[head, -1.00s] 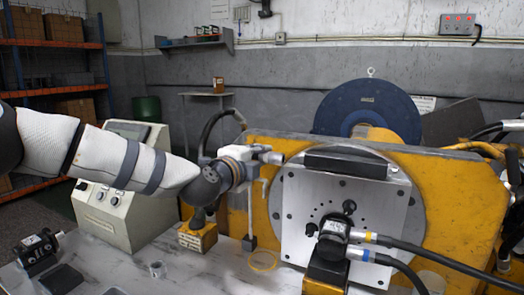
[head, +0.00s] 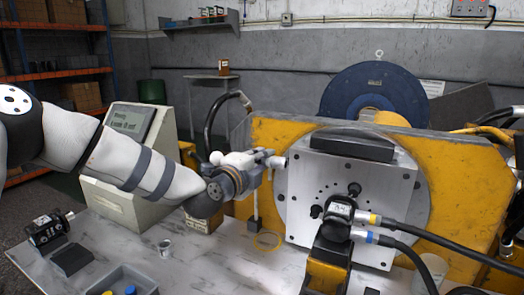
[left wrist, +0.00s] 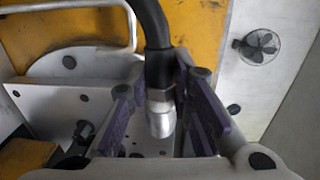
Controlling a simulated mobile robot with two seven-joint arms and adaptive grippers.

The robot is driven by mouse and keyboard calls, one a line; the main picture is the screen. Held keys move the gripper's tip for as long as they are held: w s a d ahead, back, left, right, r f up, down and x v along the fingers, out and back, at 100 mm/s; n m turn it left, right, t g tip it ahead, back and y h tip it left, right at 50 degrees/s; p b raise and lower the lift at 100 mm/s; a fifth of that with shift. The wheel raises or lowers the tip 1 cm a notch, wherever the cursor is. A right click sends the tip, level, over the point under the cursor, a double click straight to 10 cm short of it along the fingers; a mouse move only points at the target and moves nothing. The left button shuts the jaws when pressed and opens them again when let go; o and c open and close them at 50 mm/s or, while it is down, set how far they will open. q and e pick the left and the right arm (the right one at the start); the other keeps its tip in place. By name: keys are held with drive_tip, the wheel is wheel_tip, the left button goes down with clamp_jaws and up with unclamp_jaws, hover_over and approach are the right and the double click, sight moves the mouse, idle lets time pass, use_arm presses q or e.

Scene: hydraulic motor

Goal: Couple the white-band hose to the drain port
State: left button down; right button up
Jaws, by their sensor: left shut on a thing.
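My left gripper (head: 272,163) is left of the silver plate, at the height of its upper part. In the left wrist view the same gripper (left wrist: 158,120) has its purple-padded fingers on both sides of a black hose (left wrist: 151,25) with a metal end fitting (left wrist: 161,118). A pale ring shows at the hose end; I cannot tell for sure that it is the white band. The fitting is clear of the motor. The black motor (head: 338,212) sits in front of the silver plate, with yellow-band and blue-band hoses on its right. I cannot pick out the drain port. My right gripper is not in view.
The silver plate (head: 375,225) is mounted on a yellow frame (head: 462,195). A grey console (head: 135,175) stands behind my left arm. Bench space left of the motor is mostly clear.

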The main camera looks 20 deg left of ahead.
use_arm(q)
wheel_tip(320, 180, down, 12)
drive_tip(key=b, duration=0.2)
drive_tip(key=shift+r, duration=0.2)
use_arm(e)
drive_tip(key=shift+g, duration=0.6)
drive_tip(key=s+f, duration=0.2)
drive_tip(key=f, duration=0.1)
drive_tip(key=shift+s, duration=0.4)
use_arm(q)
drive_tip(key=d, duration=0.2)
drive_tip(key=s+d, duration=0.1)
drive_tip(key=d, duration=0.4)
drive_tip(key=shift+s+d+r+p, duration=0.1)
drive_tip(key=shift+s+d+p, duration=0.2)
drive_tip(key=shift+p, duration=0.1)
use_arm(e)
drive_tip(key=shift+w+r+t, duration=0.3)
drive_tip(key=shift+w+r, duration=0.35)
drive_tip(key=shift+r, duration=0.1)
use_arm(q)
drive_tip(key=shift+d, duration=0.3)
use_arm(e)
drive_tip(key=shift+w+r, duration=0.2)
use_arm(q)
drive_tip(key=shift+p, duration=0.3)
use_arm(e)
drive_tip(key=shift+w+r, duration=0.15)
